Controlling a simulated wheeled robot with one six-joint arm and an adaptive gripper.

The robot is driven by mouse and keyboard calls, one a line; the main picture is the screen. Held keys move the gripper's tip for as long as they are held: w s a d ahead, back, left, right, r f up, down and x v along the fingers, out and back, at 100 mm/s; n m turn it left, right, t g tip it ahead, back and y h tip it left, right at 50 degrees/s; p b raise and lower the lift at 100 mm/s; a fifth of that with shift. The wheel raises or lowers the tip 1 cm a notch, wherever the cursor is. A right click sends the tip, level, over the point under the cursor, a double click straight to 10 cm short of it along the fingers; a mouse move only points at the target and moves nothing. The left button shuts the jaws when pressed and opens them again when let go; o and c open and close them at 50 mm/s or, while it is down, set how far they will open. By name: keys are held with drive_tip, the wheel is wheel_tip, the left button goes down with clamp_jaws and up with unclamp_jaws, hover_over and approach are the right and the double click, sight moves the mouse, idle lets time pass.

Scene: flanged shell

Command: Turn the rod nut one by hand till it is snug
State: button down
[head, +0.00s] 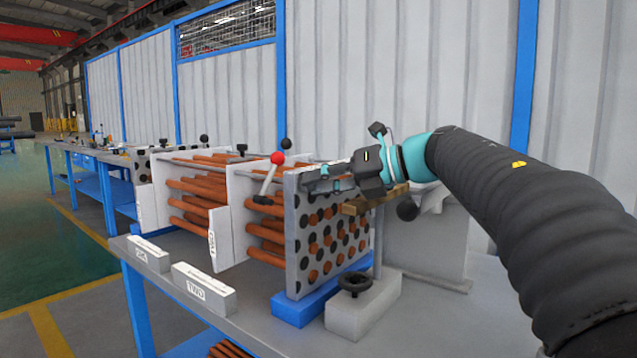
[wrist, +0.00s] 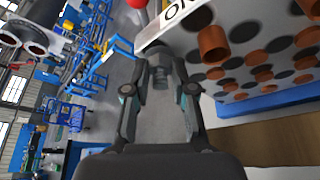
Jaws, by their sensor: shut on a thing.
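My gripper (head: 322,183) is at the upper edge of the perforated end plate (head: 291,240), on its near face in the head view. In the wrist view my gripper (wrist: 160,65) has its fingers closed in around a small grey piece, which looks like rod nut one (wrist: 160,78). The fingers hide most of it, and its thread and seating cannot be made out. A white plate with black lettering (wrist: 172,22) lies just beyond the fingertips. In the head view the nut is hidden by my gripper.
Copper tubes (head: 200,188) run through white upright plates (head: 232,215). A red-knobbed lever (head: 277,158) stands close left of my gripper. A black handwheel (head: 355,283) sits on a grey block below. Label blocks (head: 204,290) lie along the bench's front edge.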

drive_tip(key=shift+f, duration=0.1)
idle(0.3)
drive_tip(key=c, duration=1)
unclamp_jaws()
drive_tip(key=shift+d, duration=0.1)
drive_tip(key=shift+o, duration=0.2)
wheel_tip(320, 180, up, 10)
